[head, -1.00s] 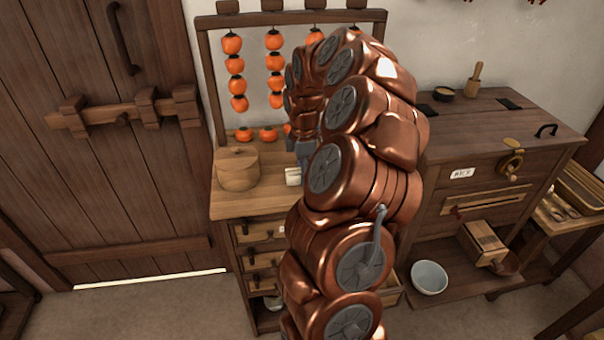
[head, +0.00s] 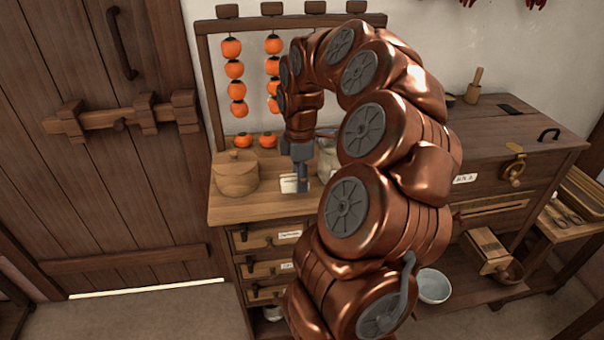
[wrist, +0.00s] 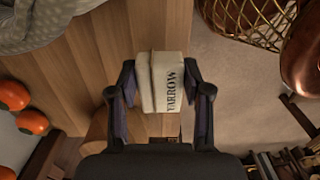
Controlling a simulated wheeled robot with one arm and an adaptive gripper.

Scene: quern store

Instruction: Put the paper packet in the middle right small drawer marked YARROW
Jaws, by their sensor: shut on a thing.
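The cream paper packet (wrist: 158,82), printed YARROW, is between the two dark fingers of my gripper (wrist: 160,76) in the wrist view. The fingers are shut on its sides. In the head view my gripper (head: 301,184) points down at the counter top (head: 235,207), with the packet (head: 289,185) partly hidden behind it. I cannot tell whether the packet touches the counter. Left-hand small drawers (head: 268,240) with labels show below the counter. My arm hides the right-hand drawers, including the one marked YARROW.
A round wooden lidded pot (head: 236,174) stands left of my gripper. A greyish sack (head: 328,160) is close behind it. Strings of persimmons (head: 235,70) hang from a rack at the back. A wooden chest (head: 500,150) and a pale bowl (head: 433,286) are to the right.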

